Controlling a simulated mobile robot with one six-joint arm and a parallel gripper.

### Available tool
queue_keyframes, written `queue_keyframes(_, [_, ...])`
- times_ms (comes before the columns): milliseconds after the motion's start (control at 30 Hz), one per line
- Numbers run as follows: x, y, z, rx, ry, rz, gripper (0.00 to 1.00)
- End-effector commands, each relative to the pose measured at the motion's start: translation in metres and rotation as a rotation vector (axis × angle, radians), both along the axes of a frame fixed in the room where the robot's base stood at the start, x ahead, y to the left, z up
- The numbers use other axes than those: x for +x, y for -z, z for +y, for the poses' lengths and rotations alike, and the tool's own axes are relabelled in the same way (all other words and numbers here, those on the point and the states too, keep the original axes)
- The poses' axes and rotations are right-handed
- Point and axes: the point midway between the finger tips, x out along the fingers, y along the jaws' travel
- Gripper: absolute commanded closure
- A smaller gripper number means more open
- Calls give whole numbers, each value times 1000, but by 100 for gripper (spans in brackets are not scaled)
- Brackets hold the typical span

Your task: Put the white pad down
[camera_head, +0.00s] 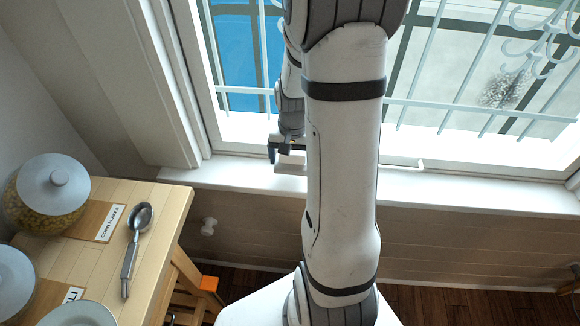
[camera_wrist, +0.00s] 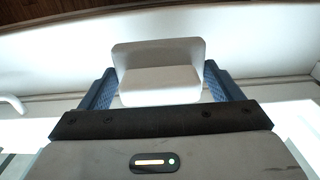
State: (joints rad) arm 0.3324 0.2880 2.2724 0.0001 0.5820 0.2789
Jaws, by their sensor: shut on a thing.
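My gripper (camera_head: 285,148) is at the window, low over the white sill (camera_head: 440,190), partly hidden behind my own arm in the head view. It is shut on the white pad (camera_head: 290,166). In the wrist view the pad (camera_wrist: 158,84) sits between the two blue-grey fingers of my gripper (camera_wrist: 158,75), with a flat face and a raised plate behind it. White sill lies around it. I cannot tell whether the pad touches the sill.
The window has a pale blue grille (camera_head: 440,110) with hooks (camera_head: 540,40) at upper right. At left, a wooden table (camera_head: 168,215) holds a spoon (camera_head: 133,250), a lidded jar (camera_head: 50,195) and other lidded containers. The sill to the right looks mostly clear.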

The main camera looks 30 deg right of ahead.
Motion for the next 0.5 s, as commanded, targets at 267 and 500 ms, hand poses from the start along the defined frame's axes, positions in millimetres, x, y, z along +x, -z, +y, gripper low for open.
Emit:
queue_keyframes(267, [1, 35, 3, 0, -9, 2, 41])
queue_keyframes(500, [2, 40, 4, -1, -12, -2, 41])
